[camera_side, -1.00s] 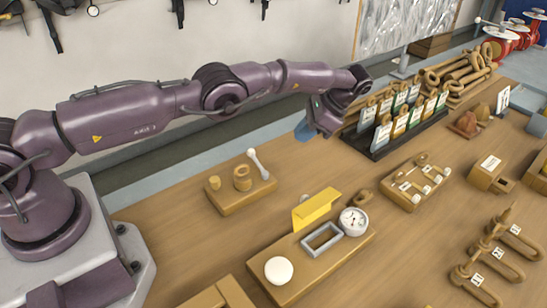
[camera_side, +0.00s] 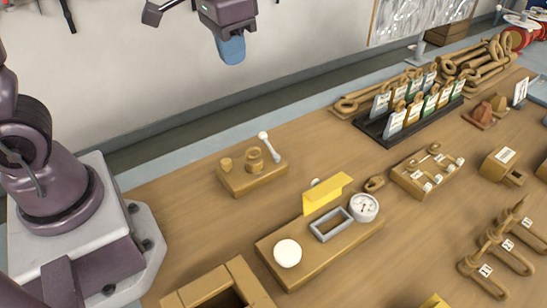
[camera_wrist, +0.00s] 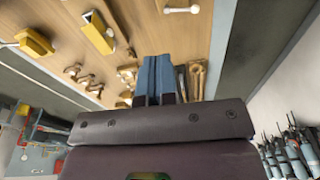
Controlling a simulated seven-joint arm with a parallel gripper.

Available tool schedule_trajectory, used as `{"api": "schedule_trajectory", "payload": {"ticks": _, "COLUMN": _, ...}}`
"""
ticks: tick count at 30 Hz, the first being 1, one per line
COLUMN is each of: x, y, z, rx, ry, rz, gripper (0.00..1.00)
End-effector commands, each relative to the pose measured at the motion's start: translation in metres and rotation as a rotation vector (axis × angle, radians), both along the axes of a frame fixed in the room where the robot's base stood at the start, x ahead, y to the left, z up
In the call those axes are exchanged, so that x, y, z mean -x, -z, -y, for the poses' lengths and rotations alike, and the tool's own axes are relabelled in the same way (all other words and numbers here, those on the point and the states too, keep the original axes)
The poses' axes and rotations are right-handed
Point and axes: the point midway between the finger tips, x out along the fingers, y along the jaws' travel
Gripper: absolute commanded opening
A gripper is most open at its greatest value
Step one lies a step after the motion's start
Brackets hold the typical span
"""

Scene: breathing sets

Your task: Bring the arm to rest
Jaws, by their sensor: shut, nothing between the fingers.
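My gripper (camera_side: 231,50) is at the top of the side view, high above the bench and in front of the wall. Its blue fingers point down, are shut and hold nothing. In the wrist view the blue fingers (camera_wrist: 158,78) lie side by side, with the bench beyond them. My gripper touches nothing; most of my arm's upper links are outside the side view.
The wooden bench (camera_side: 200,228) lies below. It bears a block with a white-knobbed lever (camera_side: 252,178), a block with a gauge (camera_side: 364,208) and yellow plate (camera_side: 325,195), a black tag rack (camera_side: 375,130) and several shackles (camera_side: 500,255). The air around my gripper looks clear.

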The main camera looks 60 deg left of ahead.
Motion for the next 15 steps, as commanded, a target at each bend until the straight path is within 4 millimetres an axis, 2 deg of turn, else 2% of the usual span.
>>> {"api": "schedule_trajectory", "payload": {"ticks": 1, "x": 0.019, "y": -0.006, "z": 0.0, "rx": 0.011, "ry": -0.014, "rz": 0.04, "gripper": 0.0}}
{"api": "schedule_trajectory", "payload": {"ticks": 3, "x": 0.043, "y": -0.01, "z": 0.001, "rx": 0.023, "ry": -0.028, "rz": 0.088, "gripper": 0.0}}
{"api": "schedule_trajectory", "payload": {"ticks": 9, "x": 0.1, "y": -0.015, "z": 0.002, "rx": 0.043, "ry": -0.045, "rz": 0.217, "gripper": 0.0}}
{"api": "schedule_trajectory", "payload": {"ticks": 12, "x": 0.116, "y": -0.02, "z": 0.001, "rx": 0.043, "ry": -0.047, "rz": 0.273, "gripper": 0.0}}
{"api": "schedule_trajectory", "payload": {"ticks": 15, "x": 0.121, "y": -0.031, "z": 0.001, "rx": 0.042, "ry": -0.049, "rz": 0.335, "gripper": 0.0}}
